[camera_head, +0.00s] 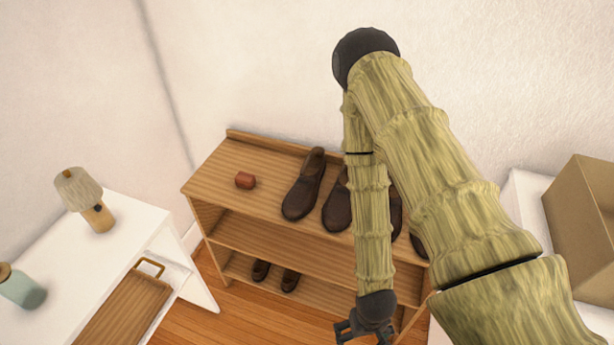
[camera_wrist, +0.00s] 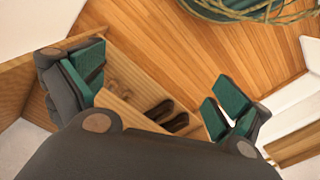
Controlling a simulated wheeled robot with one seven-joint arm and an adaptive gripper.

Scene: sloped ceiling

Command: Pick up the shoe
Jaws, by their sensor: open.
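Dark brown shoes stand on the top of a wooden shoe rack (camera_head: 225,185): one shoe (camera_head: 303,187) at the left of the row, another shoe (camera_head: 337,208) beside it, and more partly hidden behind my arm. A smaller-looking pair of shoes (camera_head: 275,274) sits on the lower shelf. Two dark shoes (camera_wrist: 168,114) show between the fingers in the wrist view, apart from them. My gripper (camera_wrist: 157,92) is open and empty, its green-padded fingers spread wide. In the head view my gripper (camera_head: 356,329) hangs low in front of the rack, partly cut off by the frame.
A small reddish-brown block (camera_head: 245,181) lies on the rack top. A white table (camera_head: 60,245) with a lamp (camera_head: 83,198), a teal bottle (camera_head: 20,288) and a wooden board (camera_head: 125,310) stands left. A cardboard box (camera_head: 585,215) stands right. Wooden floor (camera_wrist: 200,50) is open before the rack.

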